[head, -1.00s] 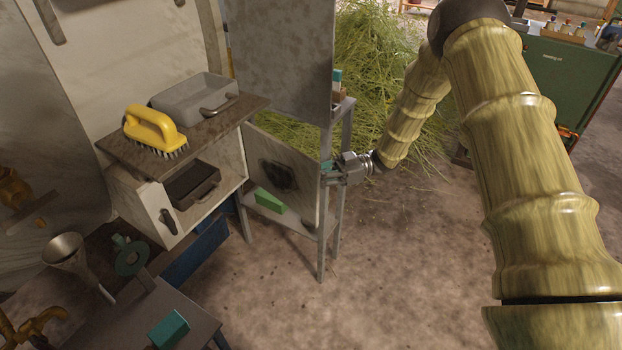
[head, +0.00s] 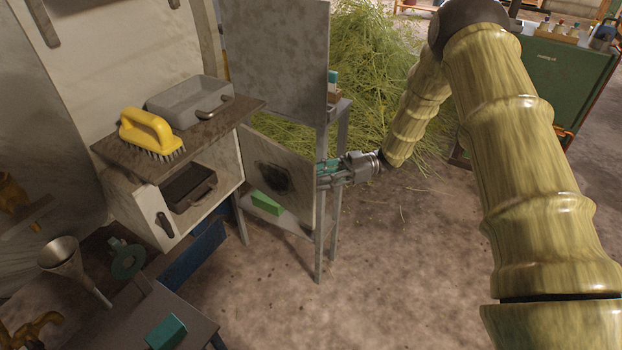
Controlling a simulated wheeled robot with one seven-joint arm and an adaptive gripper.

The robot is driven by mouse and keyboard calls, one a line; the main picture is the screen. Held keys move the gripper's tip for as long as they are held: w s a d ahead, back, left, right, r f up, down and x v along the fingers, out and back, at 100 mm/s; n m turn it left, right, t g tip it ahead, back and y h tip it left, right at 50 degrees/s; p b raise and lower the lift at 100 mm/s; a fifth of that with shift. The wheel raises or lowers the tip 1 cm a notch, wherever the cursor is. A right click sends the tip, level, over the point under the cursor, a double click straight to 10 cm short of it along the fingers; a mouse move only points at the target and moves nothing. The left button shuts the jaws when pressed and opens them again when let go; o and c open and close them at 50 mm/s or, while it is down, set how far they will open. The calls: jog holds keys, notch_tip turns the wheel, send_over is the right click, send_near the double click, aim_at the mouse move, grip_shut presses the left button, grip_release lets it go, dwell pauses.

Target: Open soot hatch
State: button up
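The soot hatch (head: 291,174) is a pale metal door with a black sooty patch on its inner face. It stands swung wide open from the right side of the pale box (head: 152,214). My gripper (head: 320,175) is at the hatch's free right edge, with its teal-padded fingers pointing left towards it. The fingers are small in the view, and I cannot tell whether they touch the hatch or how far apart they are. The hatch's outer face and any handle on it are hidden.
A dark drawer-like tray (head: 189,187) sits in the box opening. A yellow brush (head: 148,130) and a grey tray (head: 188,101) rest on the shelf above. Floor (head: 400,260) to the right is clear.

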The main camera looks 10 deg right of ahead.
jog(key=w+d, duration=0.1)
jog(key=d, duration=0.7)
jog(key=shift+w+d, duration=0.2)
jog(key=shift+d, duration=0.2)
